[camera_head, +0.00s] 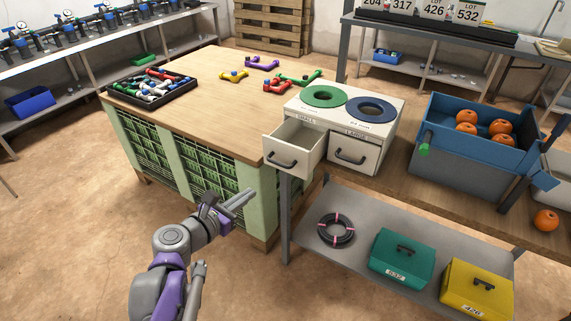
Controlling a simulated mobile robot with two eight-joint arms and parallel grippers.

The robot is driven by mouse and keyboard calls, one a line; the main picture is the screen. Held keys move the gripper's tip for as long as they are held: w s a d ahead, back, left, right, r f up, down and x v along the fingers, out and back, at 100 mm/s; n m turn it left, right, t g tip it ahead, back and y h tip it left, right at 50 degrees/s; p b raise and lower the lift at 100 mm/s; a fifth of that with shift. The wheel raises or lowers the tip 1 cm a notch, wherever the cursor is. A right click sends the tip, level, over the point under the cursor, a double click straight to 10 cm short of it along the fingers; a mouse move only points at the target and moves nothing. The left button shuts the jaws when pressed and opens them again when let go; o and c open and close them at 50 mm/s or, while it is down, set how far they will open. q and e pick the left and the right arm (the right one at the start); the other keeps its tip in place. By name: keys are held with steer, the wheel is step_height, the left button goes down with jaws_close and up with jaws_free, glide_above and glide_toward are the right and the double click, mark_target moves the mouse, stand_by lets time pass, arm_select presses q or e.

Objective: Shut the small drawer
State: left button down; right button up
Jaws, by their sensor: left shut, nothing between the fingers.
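The small drawer (292,149) is the left one of two drawers in a white cabinet with a green ring and a dark blue ring on top. It stands pulled out toward me, with a dark handle (281,162) on its front. The large drawer (352,154) beside it looks shut. My left gripper (241,197) is shut and empty. It is lower and to the left of the small drawer in the picture, apart from it. My right gripper is not in view.
A wooden-topped workbench (215,88) stands left of the cabinet, bearing a tray of parts and several coloured fittings. A blue bin (457,148) with oranges stands to the right. A lower shelf (370,219) holds a hose coil and green and yellow boxes. Floor is open at lower left.

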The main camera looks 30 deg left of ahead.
arm_select(q)
steer(key=w+a+n, duration=0.1)
steer(key=n, duration=0.1)
steer(key=b, duration=0.2)
glide_toward(277, 164)
steer(key=shift+t+y, duration=0.3)
steer(key=x, duration=0.6)
steer(key=shift+w+d+f, duration=0.15)
steer(key=shift+w+f, duration=0.1)
steer(key=shift+f, duration=0.05)
steer(key=shift+w, duration=0.1)
steer(key=x, duration=0.4)
steer(key=r+x, duration=0.1)
steer(key=x, duration=0.3)
steer(key=r+x, duration=0.1)
steer(key=x, duration=0.3)
steer(key=shift+w+d+r, duration=0.2)
steer(key=shift+w+r, duration=0.05)
steer(key=shift+w, duration=0.1)
steer(key=shift+r, duration=0.15)
